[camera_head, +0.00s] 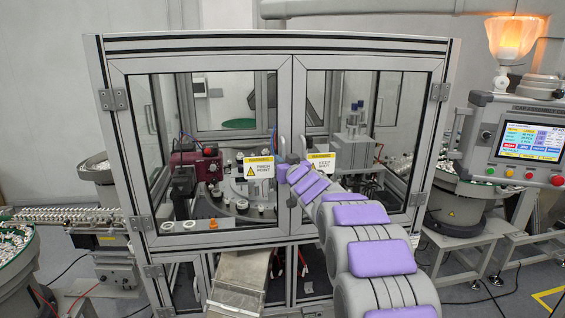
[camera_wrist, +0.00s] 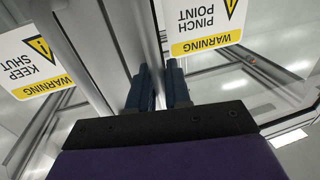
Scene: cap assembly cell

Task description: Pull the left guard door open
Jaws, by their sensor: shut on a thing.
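The left guard door (camera_head: 200,65) is a grey-framed clear panel with a yellow-and-white "Pinch point" sign (camera_head: 258,168). It looks closed in the head view, level with the right door (camera_head: 370,63). Its handle (camera_head: 281,144) is a small grey upright bar near the door's inner edge. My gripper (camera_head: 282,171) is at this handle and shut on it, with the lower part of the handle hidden. In the wrist view, upside down, the two dark fingers (camera_wrist: 159,88) point toward the door's edge, with the "Pinch point" sign (camera_wrist: 205,22) to their right.
The right door carries a "Keep shut" sign (camera_head: 321,164), close beside my gripper. A control panel (camera_head: 530,140) and a lit lamp (camera_head: 512,40) stand at right. A metal chute (camera_head: 240,282) juts out below the left door. A conveyor (camera_head: 65,215) runs at left.

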